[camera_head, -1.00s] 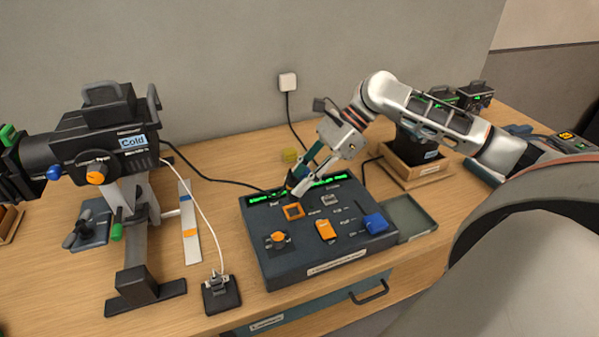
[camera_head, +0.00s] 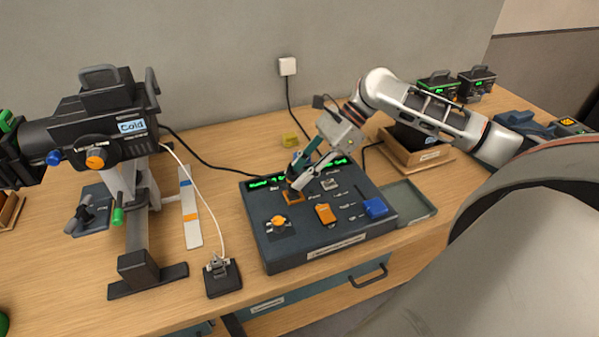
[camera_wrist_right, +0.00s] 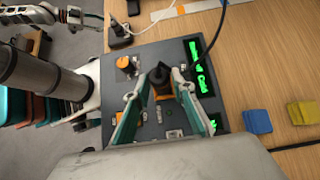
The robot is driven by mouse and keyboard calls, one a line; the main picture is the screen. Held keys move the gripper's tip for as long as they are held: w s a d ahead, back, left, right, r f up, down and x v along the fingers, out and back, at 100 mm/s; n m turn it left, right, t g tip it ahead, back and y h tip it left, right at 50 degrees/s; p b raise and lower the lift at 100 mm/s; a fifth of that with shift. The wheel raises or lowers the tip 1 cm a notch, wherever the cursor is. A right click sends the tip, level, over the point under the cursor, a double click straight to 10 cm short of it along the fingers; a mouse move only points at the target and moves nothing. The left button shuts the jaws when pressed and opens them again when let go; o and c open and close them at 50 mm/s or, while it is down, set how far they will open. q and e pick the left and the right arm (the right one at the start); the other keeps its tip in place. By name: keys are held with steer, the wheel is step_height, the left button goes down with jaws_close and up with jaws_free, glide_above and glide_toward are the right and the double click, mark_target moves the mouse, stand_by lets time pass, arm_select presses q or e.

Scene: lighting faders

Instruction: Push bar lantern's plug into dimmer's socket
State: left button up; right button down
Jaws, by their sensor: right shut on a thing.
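The dimmer (camera_head: 310,250) is a dark console on the table with a green display, also in the right wrist view (camera_wrist_right: 150,58). Its orange-framed socket (camera_head: 294,197) is partly covered; it also shows in the wrist view (camera_wrist_right: 163,96). My right gripper (camera_head: 294,184) is shut on the black plug (camera_wrist_right: 160,77), which stands roughly upright at the socket. I cannot tell how deep it sits. The lantern (camera_head: 85,140), labelled "Cold", stands at left, with a dark cable (camera_head: 205,158) running to the dimmer's back. My left gripper is not clearly visible.
A white cable ends at a small black block (camera_head: 222,278). A shallow tray (camera_head: 410,203) lies right. A yellow block (camera_head: 290,139) is behind.

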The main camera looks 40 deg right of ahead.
steer(key=shift+f, duration=0.95)
stand_by(1.6)
steer(key=shift+s+f, duration=0.15)
steer(key=shift+f, duration=0.1)
stand_by(0.5)
steer(key=c, duration=1.6)
jaws_free()
steer(key=shift+r, duration=0.1)
steer(key=v, duration=1.2)
